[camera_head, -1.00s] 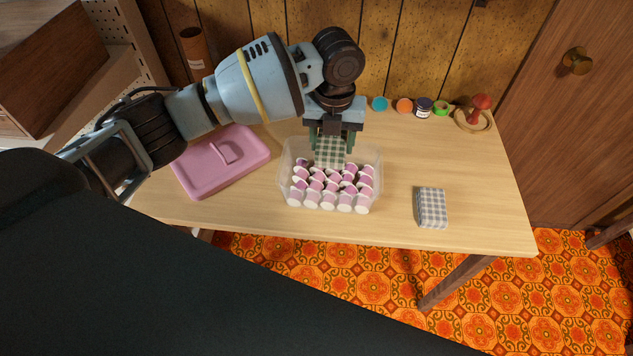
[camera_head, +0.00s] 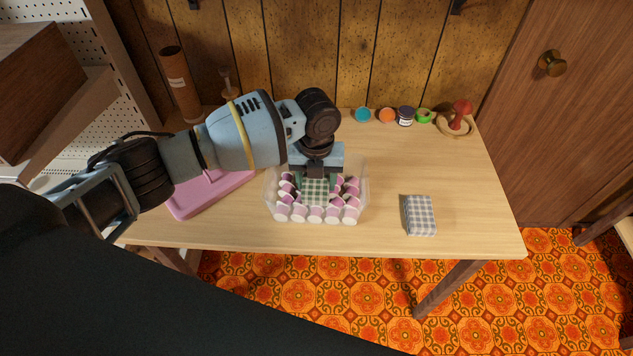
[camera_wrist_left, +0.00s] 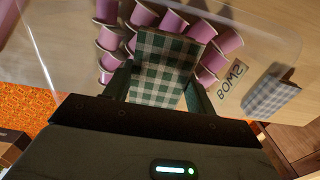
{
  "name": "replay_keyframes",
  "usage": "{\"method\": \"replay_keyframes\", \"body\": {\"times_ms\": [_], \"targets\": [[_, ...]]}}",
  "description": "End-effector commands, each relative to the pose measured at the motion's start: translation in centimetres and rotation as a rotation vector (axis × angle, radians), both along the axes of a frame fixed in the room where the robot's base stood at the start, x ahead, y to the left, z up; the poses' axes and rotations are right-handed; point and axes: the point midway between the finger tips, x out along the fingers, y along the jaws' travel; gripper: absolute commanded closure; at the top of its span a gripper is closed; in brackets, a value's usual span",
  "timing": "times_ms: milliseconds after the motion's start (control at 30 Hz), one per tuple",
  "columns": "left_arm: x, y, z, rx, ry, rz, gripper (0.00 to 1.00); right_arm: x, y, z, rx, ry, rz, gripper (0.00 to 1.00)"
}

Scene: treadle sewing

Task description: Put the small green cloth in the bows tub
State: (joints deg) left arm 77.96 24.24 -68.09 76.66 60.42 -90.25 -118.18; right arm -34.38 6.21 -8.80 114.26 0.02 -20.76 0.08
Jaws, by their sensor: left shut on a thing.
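The small green checked cloth (camera_head: 314,190) is held between the fingers of my left gripper (camera_head: 316,184). In the left wrist view the cloth (camera_wrist_left: 164,68) stands between the two fingers, with pink spools around it. The clear bows tub (camera_head: 362,192) stands on the table and holds several pink and white spools (camera_head: 331,216). The cloth and fingertips are low over the spools, inside the tub's outline. Whether the cloth touches the spools I cannot tell. The tub's label (camera_wrist_left: 231,76) shows in the left wrist view. My right gripper is not in view.
A grey checked cloth (camera_head: 420,215) lies right of the tub. A pink lid (camera_head: 196,195) lies to the left, partly behind my arm. Small colored jars (camera_head: 387,115) and a red pincushion-like thing (camera_head: 461,112) stand at the back right.

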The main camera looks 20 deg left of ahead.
Motion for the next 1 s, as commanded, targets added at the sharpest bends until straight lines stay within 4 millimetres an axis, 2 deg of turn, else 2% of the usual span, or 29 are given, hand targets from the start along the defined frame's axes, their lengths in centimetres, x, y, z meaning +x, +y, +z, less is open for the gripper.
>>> {"method": "replay_keyframes", "body": {"times_ms": [133,567,600,733,1000], "targets": [[0.0,0.0,-1.2,0.0,-0.001,0.0,0.66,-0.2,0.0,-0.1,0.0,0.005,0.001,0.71],[0.0,0.0,-1.7,0.0,-0.001,0.0,0.66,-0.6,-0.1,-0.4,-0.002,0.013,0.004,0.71],[0.0,0.0,-1.6,0.0,-0.001,0.0,0.39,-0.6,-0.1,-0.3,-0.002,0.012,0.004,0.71],[0.0,0.0,-1.6,0.001,-0.002,0.0,0.22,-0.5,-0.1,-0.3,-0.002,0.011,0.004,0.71],[0.1,0.0,-1.5,0.001,-0.002,0.0,0.22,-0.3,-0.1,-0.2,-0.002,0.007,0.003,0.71]]}}
